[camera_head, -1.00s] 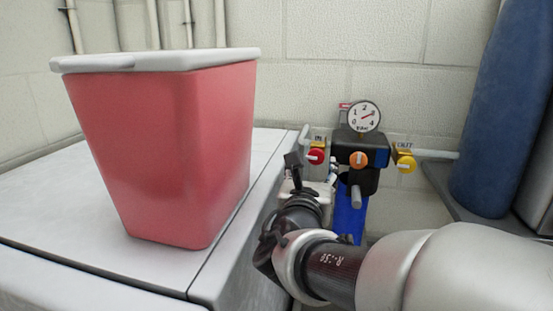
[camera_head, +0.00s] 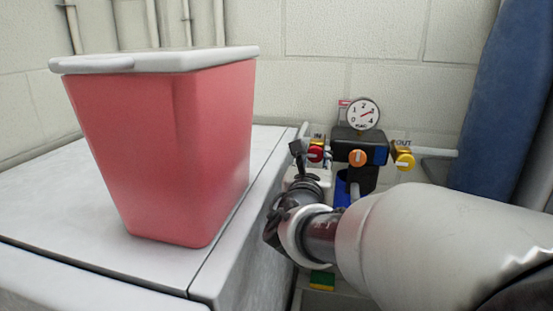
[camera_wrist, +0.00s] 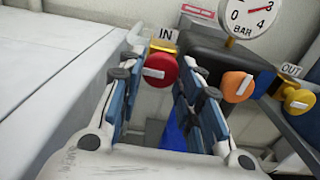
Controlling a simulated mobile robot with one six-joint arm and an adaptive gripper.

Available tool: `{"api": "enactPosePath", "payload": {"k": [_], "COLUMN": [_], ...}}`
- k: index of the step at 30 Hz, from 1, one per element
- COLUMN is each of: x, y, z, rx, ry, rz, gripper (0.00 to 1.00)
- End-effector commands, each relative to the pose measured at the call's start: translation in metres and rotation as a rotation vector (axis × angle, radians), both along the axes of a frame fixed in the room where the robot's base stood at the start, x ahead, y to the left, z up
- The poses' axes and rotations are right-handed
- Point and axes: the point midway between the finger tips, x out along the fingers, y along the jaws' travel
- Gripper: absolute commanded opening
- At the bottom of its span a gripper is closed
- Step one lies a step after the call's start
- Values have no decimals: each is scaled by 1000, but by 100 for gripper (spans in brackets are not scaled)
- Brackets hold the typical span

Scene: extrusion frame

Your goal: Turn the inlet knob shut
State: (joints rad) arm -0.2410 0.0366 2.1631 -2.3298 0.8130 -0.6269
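The red inlet knob (camera_wrist: 161,70) sits below the IN label in the wrist view, its white bar lying nearly level in the picture. In the head view the red knob (camera_head: 316,152) is partly covered by my gripper (camera_head: 309,156). In the wrist view my gripper (camera_wrist: 160,76) is open, one blue-padded finger on each side of the knob. Gaps show between the knob and both fingers. I cannot tell how far the tips reach past the knob's face.
A dark regulator block with an orange knob (camera_head: 357,158) and a dial gauge (camera_head: 363,114) stands just right. The yellow outlet knob (camera_head: 405,162) is farther right. A red bin (camera_head: 165,150) stands on the white cabinet (camera_head: 60,215) at left.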

Motion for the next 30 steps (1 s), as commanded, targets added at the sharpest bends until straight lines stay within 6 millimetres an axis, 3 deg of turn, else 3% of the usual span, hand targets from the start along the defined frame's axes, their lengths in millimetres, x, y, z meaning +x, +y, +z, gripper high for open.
{"api": "enactPosePath", "payload": {"k": [9,20,30], "x": [0,0,0], "y": [0,0,1], "z": [0,-2,-6], "rx": [0,57,295], "ry": [0,-22,-102], "rz": [0,0,2], "gripper": [8,8,8]}}
